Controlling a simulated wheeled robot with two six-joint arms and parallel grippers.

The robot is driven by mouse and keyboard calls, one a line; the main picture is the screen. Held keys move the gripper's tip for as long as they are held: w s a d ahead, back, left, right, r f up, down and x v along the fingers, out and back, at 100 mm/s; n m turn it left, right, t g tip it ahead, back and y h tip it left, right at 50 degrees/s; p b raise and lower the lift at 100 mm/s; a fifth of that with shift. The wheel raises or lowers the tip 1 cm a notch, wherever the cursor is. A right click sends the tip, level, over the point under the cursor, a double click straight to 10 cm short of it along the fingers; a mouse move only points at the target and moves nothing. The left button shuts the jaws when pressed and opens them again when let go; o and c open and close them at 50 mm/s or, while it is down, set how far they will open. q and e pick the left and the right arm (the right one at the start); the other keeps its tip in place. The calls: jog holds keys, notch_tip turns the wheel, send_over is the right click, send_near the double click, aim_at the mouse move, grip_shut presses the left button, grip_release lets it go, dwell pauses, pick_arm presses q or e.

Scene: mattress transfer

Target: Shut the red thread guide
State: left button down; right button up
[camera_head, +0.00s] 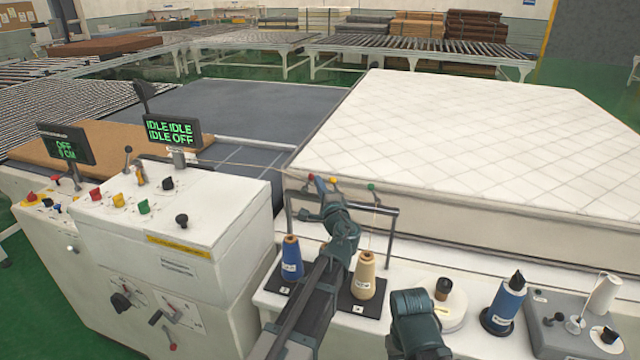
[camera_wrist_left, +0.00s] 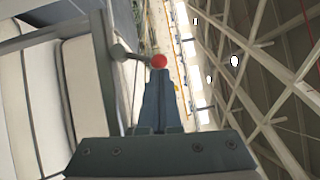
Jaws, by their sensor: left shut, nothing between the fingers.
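The red thread guide shows as a small red knob (camera_head: 311,177) at the left end of the dark rail (camera_head: 350,200) behind the thread cones. In the left wrist view the red knob (camera_wrist_left: 158,61) is right at the tips of my fingers. My left gripper (camera_head: 320,185) is shut and empty, with its tips at or very near the knob; I cannot tell if they touch. It also shows in the left wrist view (camera_wrist_left: 160,82). A yellow knob (camera_head: 333,181) and a green knob (camera_head: 371,187) are further right on the rail. My right gripper is not in view.
A blue cone (camera_head: 291,258) and a beige cone (camera_head: 365,275) stand below the rail. The white control cabinet (camera_head: 180,240) is at left. The quilted mattress (camera_head: 460,140) lies behind the rail. A dark part of mine, bottom centre-right, is close to the ledge.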

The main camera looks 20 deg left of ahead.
pick_arm(q)
jog(key=shift+w+a+r+n+g+h+p, duration=0.1)
jog(key=shift+a+r+n+g+h+p, duration=0.35)
jog(key=shift+a+n+p, duration=0.75)
jog(key=shift+s+a+r+n+g+h+p, duration=0.1)
jog(key=shift+a+r+n+g+h+p, duration=0.4)
jog(key=shift+p, duration=1.35)
jog(key=shift+w+a+r+n+g+h+p, duration=0.1)
jog(key=shift+a+r+n+g+h+p, duration=0.3)
jog(key=shift+a+n+p, duration=0.85)
pick_arm(e)
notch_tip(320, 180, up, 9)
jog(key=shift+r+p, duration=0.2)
jog(key=shift+p, duration=0.1)
pick_arm(q)
jog(key=shift+d+f+m, duration=0.1)
jog(key=shift+d+m, duration=0.2)
jog(key=shift+m, duration=0.05)
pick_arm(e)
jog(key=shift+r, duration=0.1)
